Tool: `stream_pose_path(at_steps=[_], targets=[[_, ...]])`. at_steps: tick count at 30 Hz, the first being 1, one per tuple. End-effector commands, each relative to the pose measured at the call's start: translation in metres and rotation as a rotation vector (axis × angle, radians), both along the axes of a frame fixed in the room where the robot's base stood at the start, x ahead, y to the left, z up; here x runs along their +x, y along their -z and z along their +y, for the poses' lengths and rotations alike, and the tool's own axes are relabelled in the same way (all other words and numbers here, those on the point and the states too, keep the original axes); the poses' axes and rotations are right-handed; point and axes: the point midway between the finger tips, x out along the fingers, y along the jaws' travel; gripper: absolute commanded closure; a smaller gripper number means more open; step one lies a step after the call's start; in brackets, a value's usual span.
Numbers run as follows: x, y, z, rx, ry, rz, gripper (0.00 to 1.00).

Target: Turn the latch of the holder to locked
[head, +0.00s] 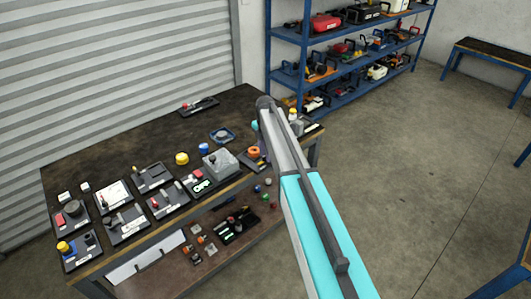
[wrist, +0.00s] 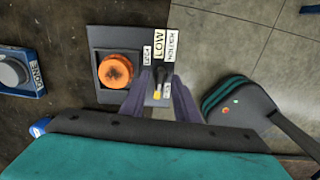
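In the wrist view a dark grey holder plate (wrist: 108,41) carries a round orange cap (wrist: 117,70). On its right side is a small dark latch lever (wrist: 161,74) with a yellow tip, among white labels; one reads "LOW", the others are hard to read. My gripper (wrist: 157,97) is at the near edge of the plate, its two purple-grey fingers apart on either side of the lever's yellow end. I cannot tell whether either finger touches it. In the head view the orange cap (head: 254,151) shows near the table's right end; my arm hides the gripper and latch.
A blue tray (wrist: 31,92) marked "DONE", with a grey round part, lies left of the holder. Dark table (head: 130,140) holds several devices, including a grey box (head: 220,163) and a yellow cap (head: 182,158).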

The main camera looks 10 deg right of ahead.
Motion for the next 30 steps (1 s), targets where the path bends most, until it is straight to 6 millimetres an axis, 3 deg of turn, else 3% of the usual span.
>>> stream_pose_path(at_steps=[10, 15, 16, 30], targets=[[0.0001, 0.0022, 0.0001, 0.000, 0.000, 0.000, 0.72], [0.0001, 0.0021, 0.0001, 0.000, 0.000, 0.000, 0.99], [0.0001, 0.0021, 0.0001, 0.001, 0.000, -0.001, 1.00], [0.0004, 0.0030, 0.0001, 0.000, 0.053, -0.001, 1.00]])
